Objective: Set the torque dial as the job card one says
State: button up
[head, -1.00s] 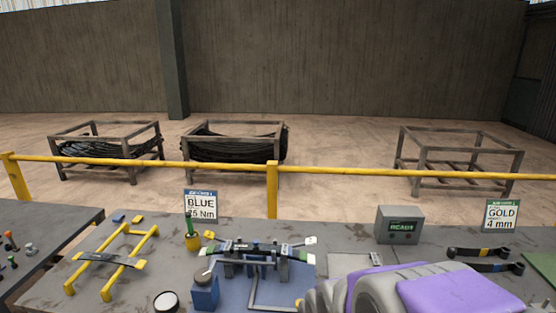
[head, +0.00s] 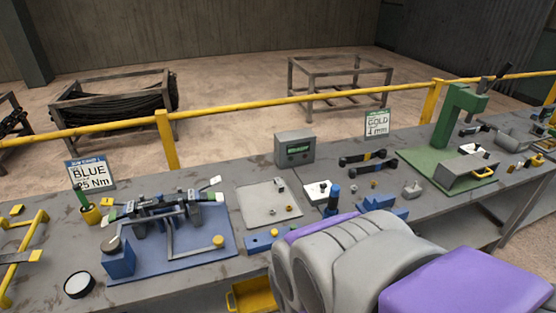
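A job card with a blue header (head: 90,175) stands at the left back of the bench. It reads BLUE and a value in Nm; the first digit is too small to be sure of, perhaps 25. A blue box with a round grey knob on top (head: 117,262) stands at the front left of a blue fixture. A round white-faced, dark-rimmed disc (head: 79,285) lies to its left. I cannot tell which is the torque dial, and no setting is readable. My grey and purple arm fills the lower right; my gripper's fingers are not visible.
The blue fixture (head: 225,251) carries clamps and a bar. A yellow frame (head: 22,255) is at far left. A grey display box (head: 295,149), a GOLD card (head: 377,124) and a green press (head: 456,140) stand further right. A yellow rail (head: 290,97) runs behind the bench.

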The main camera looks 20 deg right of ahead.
aim_at(323, 185)
jog(key=i+j+u, duration=0.1)
jog(key=i+j, duration=0.15)
jog(key=j, duration=0.2)
jog(key=i+j, duration=0.25)
jog(key=j, duration=0.2)
jog(key=i+j+u, duration=0.15)
jog(key=j, duration=0.3)
jog(key=i+j+u, duration=0.1)
jog(key=i+j, duration=0.25)
jog(key=j, duration=0.1)
